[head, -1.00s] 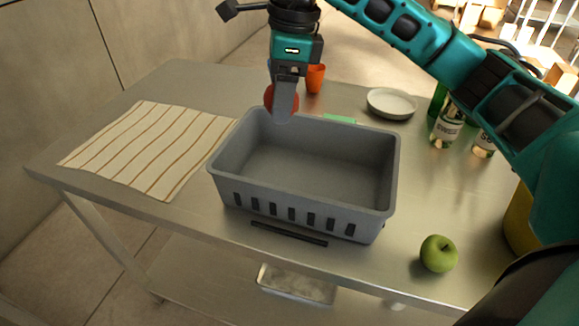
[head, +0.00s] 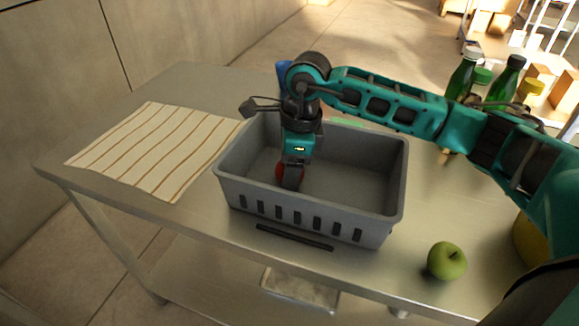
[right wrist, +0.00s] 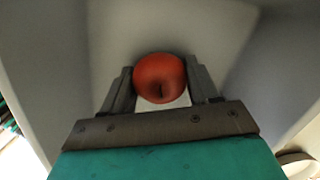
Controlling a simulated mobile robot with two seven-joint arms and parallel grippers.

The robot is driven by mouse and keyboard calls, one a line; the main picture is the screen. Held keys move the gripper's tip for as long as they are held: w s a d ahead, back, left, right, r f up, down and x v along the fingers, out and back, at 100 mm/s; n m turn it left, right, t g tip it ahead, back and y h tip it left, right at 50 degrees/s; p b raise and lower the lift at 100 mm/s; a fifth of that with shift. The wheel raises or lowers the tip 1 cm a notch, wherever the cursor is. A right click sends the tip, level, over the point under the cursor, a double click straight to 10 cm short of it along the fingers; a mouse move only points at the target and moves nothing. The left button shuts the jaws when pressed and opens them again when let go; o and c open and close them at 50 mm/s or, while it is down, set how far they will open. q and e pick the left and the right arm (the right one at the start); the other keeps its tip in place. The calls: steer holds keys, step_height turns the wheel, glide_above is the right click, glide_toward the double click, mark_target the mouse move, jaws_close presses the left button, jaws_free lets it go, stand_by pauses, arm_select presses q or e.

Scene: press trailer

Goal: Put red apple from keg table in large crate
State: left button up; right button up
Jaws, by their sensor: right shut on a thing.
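The red apple (head: 281,173) is held between the fingers of my right gripper (head: 290,178), inside the large grey crate (head: 355,183) near its left end. In the right wrist view the red apple (right wrist: 159,78) sits between the two fingertips of the right gripper (right wrist: 162,84), with grey crate walls around. In the head view the gripper hides part of the apple. I cannot tell whether the apple touches the crate floor. My left gripper is not in view.
A striped cloth (head: 150,148) lies left of the crate on the metal table (head: 205,90). A green apple (head: 447,261) sits at the front right. A dark bar (head: 294,237) lies before the crate. Green bottles (head: 462,78) stand at the back right.

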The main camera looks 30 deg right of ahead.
steer(key=shift+f, duration=0.15)
steer(key=o, duration=1.1)
steer(key=shift+r, duration=0.2)
steer(key=r, duration=0.4)
steer(key=d+r, duration=0.1)
steer(key=r, duration=0.7)
steer(key=shift+s+d, duration=0.3)
steer(key=shift+s, duration=0.1)
